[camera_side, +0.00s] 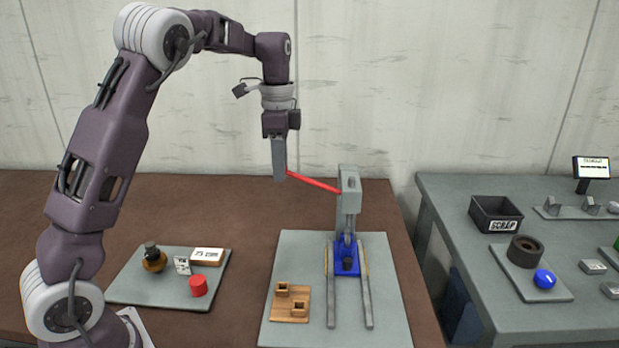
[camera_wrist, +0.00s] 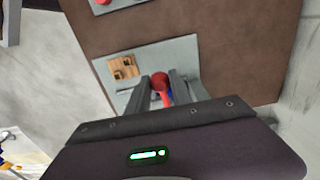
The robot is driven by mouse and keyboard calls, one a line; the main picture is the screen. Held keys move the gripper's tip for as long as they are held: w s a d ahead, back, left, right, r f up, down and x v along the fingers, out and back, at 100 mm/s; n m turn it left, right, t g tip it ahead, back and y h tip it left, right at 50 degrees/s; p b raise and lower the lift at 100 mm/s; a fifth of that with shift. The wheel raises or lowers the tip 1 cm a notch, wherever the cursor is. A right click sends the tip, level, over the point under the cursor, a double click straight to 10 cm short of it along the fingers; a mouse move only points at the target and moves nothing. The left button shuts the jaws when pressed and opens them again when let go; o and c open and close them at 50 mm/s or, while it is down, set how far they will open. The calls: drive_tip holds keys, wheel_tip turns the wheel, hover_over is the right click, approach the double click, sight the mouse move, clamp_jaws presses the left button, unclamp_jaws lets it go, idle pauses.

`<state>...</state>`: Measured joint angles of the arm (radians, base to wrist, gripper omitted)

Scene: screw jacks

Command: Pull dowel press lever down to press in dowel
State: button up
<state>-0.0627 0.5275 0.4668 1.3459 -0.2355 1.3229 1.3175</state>
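The dowel press (camera_side: 349,205) is a grey upright with a blue base (camera_side: 346,262), standing on a grey plate. Its red lever (camera_side: 315,182) slopes up and left from the press head to my gripper (camera_side: 279,176). My gripper points straight down at the lever's outer end. In the wrist view, the lever's red round end (camera_wrist: 160,80) shows between the two grey fingers of my gripper (camera_wrist: 160,78), which stand apart. I cannot see clear contact on either side. A small brown dowel-like piece shows in the blue base, partly hidden.
Two grey rails (camera_side: 331,295) run forward from the press. A wooden block piece (camera_side: 290,304) lies left of them. A plate (camera_side: 140,285) with small items, including a red cylinder (camera_side: 198,286), lies further left. A black scrap bin (camera_side: 495,213) stands on the right bench.

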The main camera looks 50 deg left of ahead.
clamp_jaws()
drive_tip(key=shift+s+a+f, duration=0.1)
drive_tip(key=shift+s+f, duration=0.05)
drive_tip(key=shift+f, duration=0.35)
drive_tip(key=shift+s+a+f, duration=0.1)
drive_tip(key=shift+f, duration=0.35)
drive_tip(key=shift+s+a+f, duration=0.15)
drive_tip(key=shift+f, duration=0.9)
